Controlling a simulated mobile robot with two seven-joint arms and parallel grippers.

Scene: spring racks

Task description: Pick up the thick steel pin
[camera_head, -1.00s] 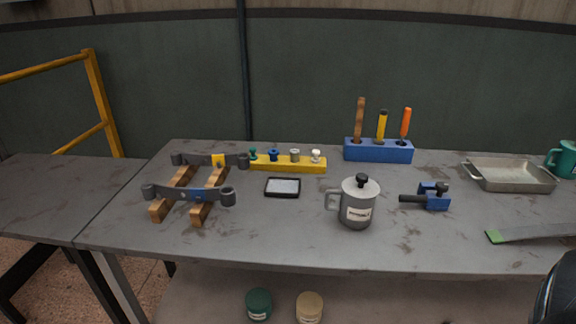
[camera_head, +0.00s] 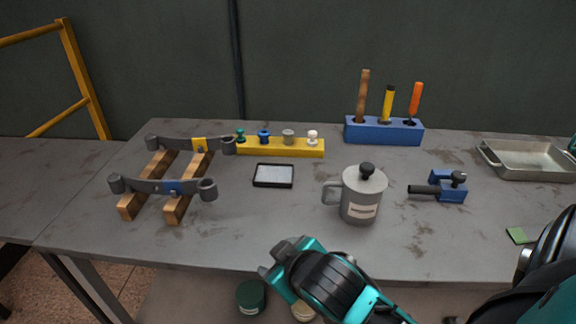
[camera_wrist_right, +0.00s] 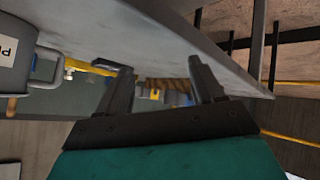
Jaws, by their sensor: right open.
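A yellow pin rack (camera_head: 255,147) stands at the back of the bench in the head view. It holds a green-topped pin (camera_head: 240,135), a blue-topped pin (camera_head: 264,136), a grey steel-looking pin (camera_head: 288,136) and a whitish pin (camera_head: 312,137), all upright. Only their heads show clearly, so thickness is hard to compare. My right gripper (camera_head: 274,258) is at the bench's front edge, well short of the rack. In the right wrist view its two fingers (camera_wrist_right: 160,75) are apart with nothing between them. My left gripper is not in view.
Two grey leaf springs (camera_head: 165,186) lie on wooden blocks at left. A black-framed tray (camera_head: 274,175) lies before the rack. A grey lidded can (camera_head: 362,197), a blue clamp (camera_head: 449,187), a blue tool block (camera_head: 384,131) and a metal tray (camera_head: 533,160) stand to the right.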

